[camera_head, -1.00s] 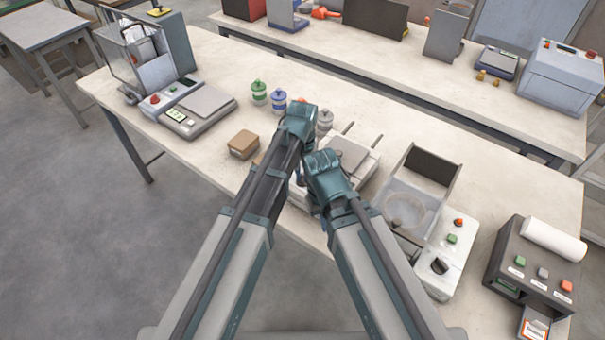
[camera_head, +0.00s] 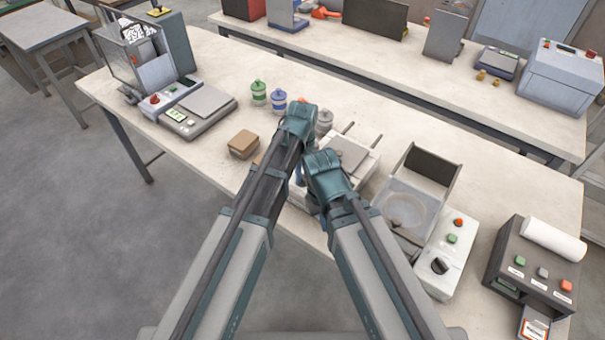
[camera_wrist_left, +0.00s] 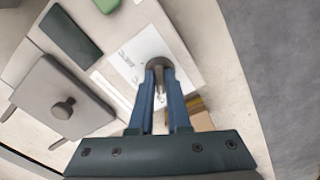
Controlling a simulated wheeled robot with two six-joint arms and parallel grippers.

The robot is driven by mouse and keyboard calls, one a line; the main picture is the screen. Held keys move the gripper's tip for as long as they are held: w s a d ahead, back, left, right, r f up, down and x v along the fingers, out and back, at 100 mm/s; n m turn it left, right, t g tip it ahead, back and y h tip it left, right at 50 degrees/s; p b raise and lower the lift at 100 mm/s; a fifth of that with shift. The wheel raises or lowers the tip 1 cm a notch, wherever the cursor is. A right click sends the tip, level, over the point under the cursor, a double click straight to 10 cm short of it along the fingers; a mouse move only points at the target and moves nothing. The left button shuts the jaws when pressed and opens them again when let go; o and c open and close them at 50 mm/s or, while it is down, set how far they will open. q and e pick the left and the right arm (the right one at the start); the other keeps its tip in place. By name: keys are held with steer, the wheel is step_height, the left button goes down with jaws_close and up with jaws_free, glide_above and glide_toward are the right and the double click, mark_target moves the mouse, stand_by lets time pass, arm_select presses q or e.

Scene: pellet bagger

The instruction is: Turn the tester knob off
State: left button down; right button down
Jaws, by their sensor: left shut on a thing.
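The tester (camera_head: 352,150), a white box with grey plates on top, stands at the middle of the bench, partly hidden behind my arms. The left wrist view shows its white panel (camera_wrist_left: 125,60), a dark display and a round grey knob (camera_wrist_left: 156,64). My left gripper (camera_wrist_left: 158,76) has its blue fingers closed around this knob from both sides. In the head view, a little of the left gripper's blue finger (camera_head: 298,176) shows beneath my left wrist. The knob's pointer direction is not clear. My right gripper is hidden beneath its own wrist.
A cardboard box (camera_head: 243,143) and several small lidded jars (camera_head: 259,93) stand left of the tester. A grey machine with a round sieve-like pan (camera_head: 440,165) and a label printer (camera_head: 535,270) stand to the right. A scale (camera_head: 200,104) is at the left.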

stand_by(0.4)
arm_select(q)
steer(key=c, duration=0.9)
jaws_free()
steer(key=shift+r, duration=0.1)
step_height(320, 180, up, 14)
steer(key=p, duration=1.3)
steer(key=shift+f+p, duration=0.2)
steer(key=shift+p, duration=0.2)
